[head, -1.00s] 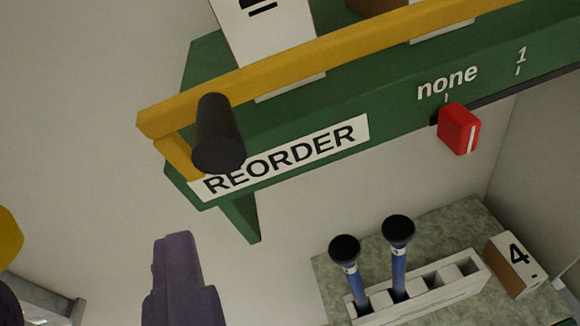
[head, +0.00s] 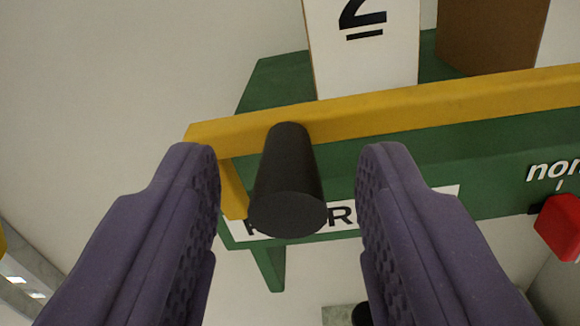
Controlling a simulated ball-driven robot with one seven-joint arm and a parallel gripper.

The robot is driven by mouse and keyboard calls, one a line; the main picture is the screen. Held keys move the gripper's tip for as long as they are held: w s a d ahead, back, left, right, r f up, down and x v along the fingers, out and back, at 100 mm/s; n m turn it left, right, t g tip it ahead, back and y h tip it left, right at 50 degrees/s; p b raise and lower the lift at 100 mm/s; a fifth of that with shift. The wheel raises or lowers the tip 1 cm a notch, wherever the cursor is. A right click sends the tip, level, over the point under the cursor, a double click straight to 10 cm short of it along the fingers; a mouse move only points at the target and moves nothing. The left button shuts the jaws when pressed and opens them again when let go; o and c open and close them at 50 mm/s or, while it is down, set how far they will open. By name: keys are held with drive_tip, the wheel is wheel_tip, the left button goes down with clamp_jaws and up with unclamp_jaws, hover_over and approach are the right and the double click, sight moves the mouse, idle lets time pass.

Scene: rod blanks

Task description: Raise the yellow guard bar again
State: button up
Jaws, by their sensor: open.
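The yellow guard bar (head: 400,108) runs across the front of a green shelf, in front of the boxes on it. A black cylindrical handle (head: 288,185) sticks out from the bar near its left end, toward the camera. My gripper (head: 288,165) is open, with one purple finger on each side of the handle. I see a gap between each finger and the handle. The handle hides part of the bar, and my right finger hides part of the shelf's label.
A white box marked 2 (head: 362,60) and a brown box (head: 490,35) stand on the green shelf (head: 275,82). A red slider (head: 560,225) is at the right on the shelf front. Plain wall is at the left.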

drive_tip(key=shift+w, duration=0.1)
clamp_jaws()
drive_tip(key=shift+w+r+g+p, duration=0.1)
drive_tip(key=shift+r+g+p, duration=0.4)
drive_tip(key=shift+p, duration=0.75)
drive_tip(key=shift+w+g+p, duration=0.2)
drive_tip(key=shift+g+p, duration=0.1)
drive_tip(key=shift+p, duration=0.5)
drive_tip(key=shift+f, duration=0.15)
unclamp_jaws()
drive_tip(key=shift+s, duration=0.15)
